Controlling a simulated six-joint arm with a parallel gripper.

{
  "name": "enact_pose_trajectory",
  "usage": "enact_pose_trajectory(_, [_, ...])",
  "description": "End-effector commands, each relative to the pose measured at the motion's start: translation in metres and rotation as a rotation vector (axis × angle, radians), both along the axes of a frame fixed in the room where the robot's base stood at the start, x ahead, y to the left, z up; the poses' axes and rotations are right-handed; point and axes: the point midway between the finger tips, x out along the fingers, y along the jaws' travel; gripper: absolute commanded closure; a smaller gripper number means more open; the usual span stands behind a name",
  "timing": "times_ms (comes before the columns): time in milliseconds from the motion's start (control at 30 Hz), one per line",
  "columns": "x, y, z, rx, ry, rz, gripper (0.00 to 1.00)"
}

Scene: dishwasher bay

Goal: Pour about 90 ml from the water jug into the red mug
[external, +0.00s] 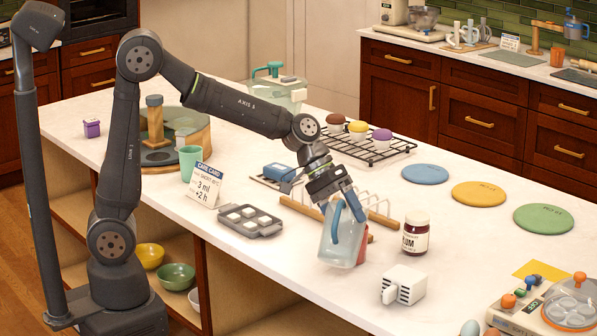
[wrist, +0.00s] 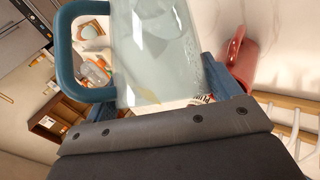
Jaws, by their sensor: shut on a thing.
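The water jug (external: 341,245) is clear with a blue handle, and it looks slightly tilted in the external view. My gripper (external: 340,208) is shut on the jug from above. In the wrist view the jug (wrist: 160,50) fills the middle, with its handle (wrist: 66,55) at the left and a blue finger of my gripper at its right. The red mug (external: 367,238) is mostly hidden behind the jug in the external view. It also shows right of the jug in the wrist view (wrist: 238,58). I cannot tell the water level or see any stream.
A plum jar (external: 415,232) and a white slotted block (external: 404,284) stand to the right. A wooden rack (external: 382,217) lies close behind the jug. A dark tray (external: 249,221) and a card (external: 205,185) are to the left. Counter in front of the jug is clear.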

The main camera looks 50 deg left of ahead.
Motion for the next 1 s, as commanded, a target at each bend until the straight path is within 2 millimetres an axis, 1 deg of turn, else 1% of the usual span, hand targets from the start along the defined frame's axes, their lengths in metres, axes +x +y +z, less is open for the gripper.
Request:
enact_pose_trajectory(667, [-0.001, -0.001, 0.0, 0.005, -0.009, 0.0, 0.66])
enact_pose_trajectory(867, [-0.005, -0.003, -0.005, 0.044, -0.078, -0.004, 0.66])
enact_pose_trajectory(1000, [-0.01, -0.006, -0.01, 0.089, -0.156, -0.004, 0.66])
